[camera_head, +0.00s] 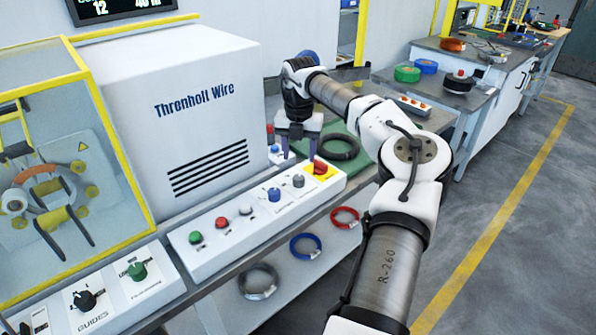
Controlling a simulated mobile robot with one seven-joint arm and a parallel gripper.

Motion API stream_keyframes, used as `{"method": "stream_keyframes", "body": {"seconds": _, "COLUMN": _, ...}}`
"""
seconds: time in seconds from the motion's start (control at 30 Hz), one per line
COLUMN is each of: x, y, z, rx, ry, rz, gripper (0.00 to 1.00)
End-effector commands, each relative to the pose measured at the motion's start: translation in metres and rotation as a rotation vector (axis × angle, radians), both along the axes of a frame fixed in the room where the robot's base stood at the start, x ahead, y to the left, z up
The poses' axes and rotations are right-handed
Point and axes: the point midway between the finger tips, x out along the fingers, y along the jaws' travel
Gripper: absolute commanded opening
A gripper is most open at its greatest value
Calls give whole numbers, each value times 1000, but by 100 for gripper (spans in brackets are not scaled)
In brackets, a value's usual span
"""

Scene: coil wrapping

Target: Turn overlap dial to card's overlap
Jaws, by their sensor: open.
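My gripper (298,152) points down over the far end of the white control panel (262,229), its two dark fingers apart with nothing seen between them. No dial reads clearly as the overlap dial. A green knob (137,271) with unreadable lettering sits on the near left panel, beside a black knob (86,299) marked GUIDES. On the long panel, a blue switch (274,194) and a grey switch (298,181) stand near the gripper, with small unclear labels. No card with an overlap value can be made out.
A red stop button (320,168) on a yellow plate is near the gripper. The white Threnholt Wire machine (190,110) stands behind the panel. A yellow-framed guard (110,130) encloses the wrapping ring at left. Wire coils (305,246) lie on the shelf below. The floor at right is clear.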

Motion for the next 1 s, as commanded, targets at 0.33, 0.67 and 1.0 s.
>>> {"method": "stream_keyframes", "body": {"seconds": 0.33, "x": 0, "y": 1, "z": -61, "rx": 2, "ry": 2, "rz": 1, "gripper": 52}}
{"method": "stream_keyframes", "body": {"seconds": 0.67, "x": 0, "y": 1, "z": -76, "rx": 1, "ry": 0, "rz": 1, "gripper": 52}}
{"method": "stream_keyframes", "body": {"seconds": 1.0, "x": 0, "y": 1, "z": -76, "rx": 1, "ry": 0, "rz": 1, "gripper": 26}}
